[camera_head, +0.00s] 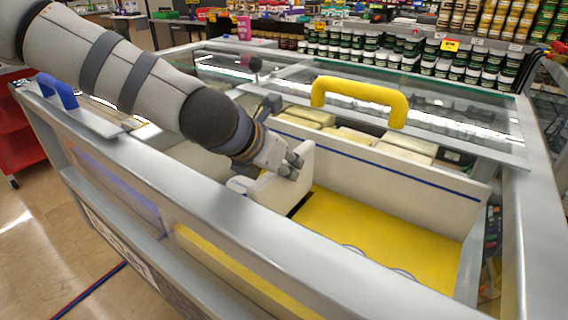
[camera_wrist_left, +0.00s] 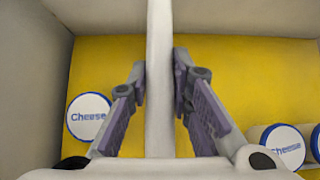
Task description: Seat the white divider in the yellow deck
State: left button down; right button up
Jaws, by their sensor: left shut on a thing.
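The white divider (camera_head: 308,158) is an upright panel standing across the white-walled bay of the display case. In the left wrist view, the divider (camera_wrist_left: 160,75) runs edge-on up the middle. My left gripper (camera_head: 292,164) is shut on the divider, with one finger on each side of it, as the left wrist view (camera_wrist_left: 160,85) shows. The yellow deck (camera_head: 365,228) is the bay floor; in the left wrist view, the deck (camera_wrist_left: 240,70) lies on both sides of the divider. A dark slot shows beside the divider's foot. Whether its lower edge sits in the slot is hidden. My right gripper is not in view.
The bay's back wall (camera_head: 385,165) has a blue stripe. A yellow handle (camera_head: 360,95) stands behind it, near glass lids. A metal rim (camera_head: 225,215) borders the front.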

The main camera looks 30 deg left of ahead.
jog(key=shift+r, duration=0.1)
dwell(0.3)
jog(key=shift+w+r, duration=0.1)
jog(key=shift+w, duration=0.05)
pick_arm(q)
jog(key=shift+f, duration=0.15)
